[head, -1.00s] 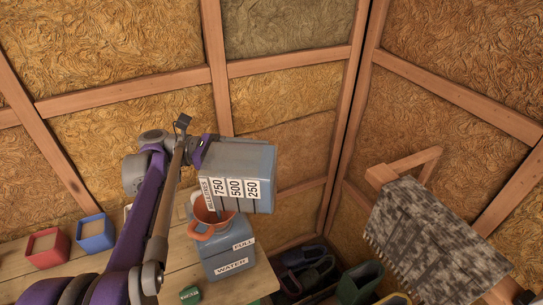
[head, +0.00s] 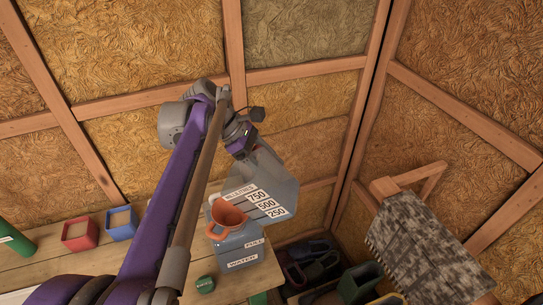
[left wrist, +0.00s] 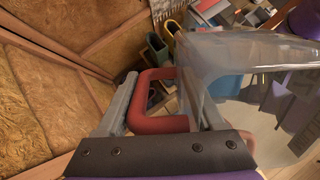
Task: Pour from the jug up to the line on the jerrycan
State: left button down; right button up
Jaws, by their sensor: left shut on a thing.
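The clear jug (head: 281,180) has a label strip reading 750, 500 and 250. My left gripper (head: 243,140) is shut on the jug's red handle (left wrist: 143,98), seen in the left wrist view. The blue jerrycan (head: 222,248) stands on the bench, labelled FULL and WATER. An orange funnel (head: 228,219) sits in its top. No stream shows between jug and funnel. I cannot tell the liquid level in either. My right gripper is not in view.
The wooden bench (head: 100,265) also holds a green cap (head: 205,284), a red container (head: 80,234), a blue container (head: 122,223) and a green cylinder (head: 14,242). Footwear (head: 312,265) lies to the right. A speckled panel (head: 425,240) stands further right.

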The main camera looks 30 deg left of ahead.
pick_arm(q)
jog(key=a+g+y, duration=0.1)
jog(key=y, duration=0.1)
jog(key=s+a+y+p, duration=0.1)
jog(key=y, duration=0.2)
jog(key=a+r+g+y, duration=0.1)
jog(key=y, duration=0.1)
jog(key=shift+s+a+g+y+p, duration=0.15)
jog(key=shift+s+g+y+p, duration=0.15)
jog(key=shift+y+p, duration=0.1)
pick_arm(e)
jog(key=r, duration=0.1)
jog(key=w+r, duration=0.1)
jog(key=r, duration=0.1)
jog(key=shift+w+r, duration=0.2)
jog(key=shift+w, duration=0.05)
pick_arm(q)
jog(key=shift+w, duration=0.15)
jog(key=shift+f, duration=0.1)
